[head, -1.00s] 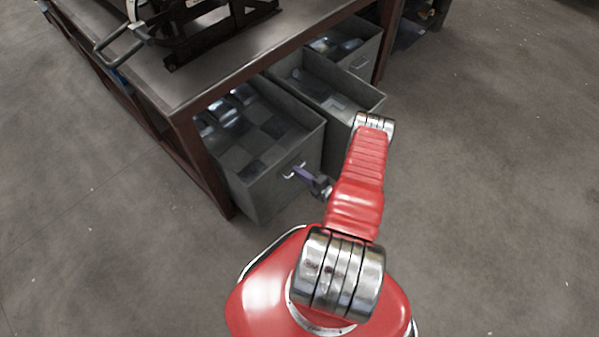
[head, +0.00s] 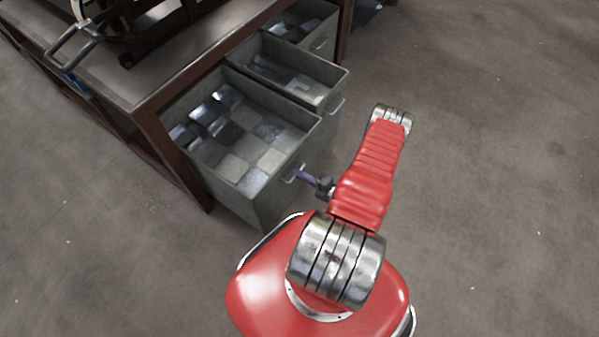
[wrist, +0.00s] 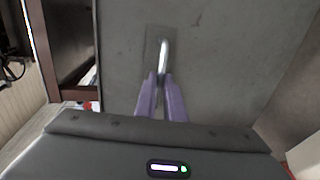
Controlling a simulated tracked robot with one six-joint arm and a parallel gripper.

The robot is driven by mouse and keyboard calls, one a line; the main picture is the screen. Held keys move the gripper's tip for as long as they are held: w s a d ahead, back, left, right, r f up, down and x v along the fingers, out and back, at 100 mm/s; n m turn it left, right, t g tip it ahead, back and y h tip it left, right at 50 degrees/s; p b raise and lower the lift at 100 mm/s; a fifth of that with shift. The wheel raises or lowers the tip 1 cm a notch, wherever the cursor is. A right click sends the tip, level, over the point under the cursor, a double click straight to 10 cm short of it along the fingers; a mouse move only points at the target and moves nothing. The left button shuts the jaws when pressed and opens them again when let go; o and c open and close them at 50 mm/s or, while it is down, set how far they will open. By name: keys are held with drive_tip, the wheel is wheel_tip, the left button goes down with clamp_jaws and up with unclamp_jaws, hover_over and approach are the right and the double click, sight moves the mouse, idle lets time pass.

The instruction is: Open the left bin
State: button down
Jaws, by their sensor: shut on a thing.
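The left bin (head: 262,200) is a grey metal drawer under the workbench, pulled well out, with several square plates lying inside. Its front face (wrist: 225,60) fills much of the wrist view. A bright metal handle (wrist: 164,55) stands on that face. My gripper (wrist: 162,88) has its two purple fingers shut on the handle. In the head view my gripper (head: 306,177) is at the bin's front, partly hidden by my red arm.
A middle bin (head: 335,90) stands partly out to the right of the left bin, and another bin (head: 325,40) sits farther along. The workbench (head: 120,80) carries dark metal equipment. The floor (head: 480,200) to the right is clear.

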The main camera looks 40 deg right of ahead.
drive_tip(key=shift+s+f, duration=0.15)
drive_tip(key=shift+s, duration=0.1)
drive_tip(key=c, duration=1.8)
unclamp_jaws()
drive_tip(key=shift+w, duration=0.1)
drive_tip(key=shift+c, duration=0.2)
drive_tip(key=shift+d, duration=0.1)
drive_tip(key=v, duration=1.4)
